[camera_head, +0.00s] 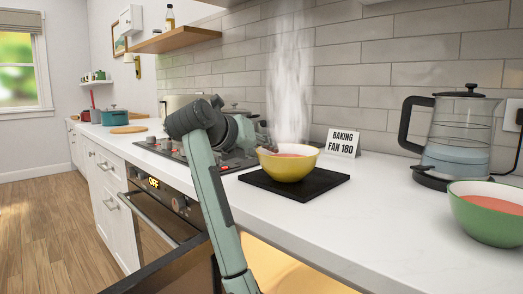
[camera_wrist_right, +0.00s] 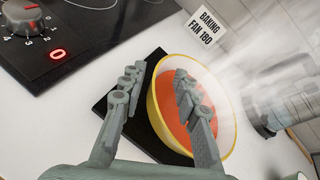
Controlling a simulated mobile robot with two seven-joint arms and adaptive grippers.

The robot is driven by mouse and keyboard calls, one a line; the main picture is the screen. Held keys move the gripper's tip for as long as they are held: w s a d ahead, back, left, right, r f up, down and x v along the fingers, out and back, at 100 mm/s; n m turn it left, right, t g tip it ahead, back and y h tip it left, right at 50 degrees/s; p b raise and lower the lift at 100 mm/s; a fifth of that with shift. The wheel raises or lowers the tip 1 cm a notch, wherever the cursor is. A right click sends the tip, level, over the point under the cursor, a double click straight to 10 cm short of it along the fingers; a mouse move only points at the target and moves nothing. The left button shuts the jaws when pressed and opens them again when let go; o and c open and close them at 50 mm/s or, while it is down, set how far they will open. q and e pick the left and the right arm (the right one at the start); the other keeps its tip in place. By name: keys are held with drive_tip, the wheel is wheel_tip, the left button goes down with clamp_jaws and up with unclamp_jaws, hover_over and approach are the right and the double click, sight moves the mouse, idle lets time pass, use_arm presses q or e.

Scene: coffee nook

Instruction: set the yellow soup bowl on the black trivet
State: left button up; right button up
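The yellow soup bowl (camera_head: 288,164), full of orange-red soup, appears upright on the black trivet (camera_head: 325,182) on the white counter. In the right wrist view the bowl (camera_wrist_right: 228,150) stands over the trivet (camera_wrist_right: 104,106), whose left part shows. My right gripper (camera_head: 264,142) is at the bowl's left rim. In the right wrist view its two fingers (camera_wrist_right: 158,88) are spread, one outside the bowl and one over the soup, with the rim between them and gaps showing. My left gripper is not in view.
A green bowl of soup (camera_head: 490,210) and a glass kettle (camera_head: 462,140) stand to the right. A sign (camera_head: 343,142) is behind the trivet. The hob (camera_head: 170,148) is at the left, above an open oven door (camera_head: 165,270). Steam rises behind the bowl.

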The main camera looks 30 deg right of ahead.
drive_tip(key=v, duration=1.2)
drive_tip(key=shift+f, duration=0.1)
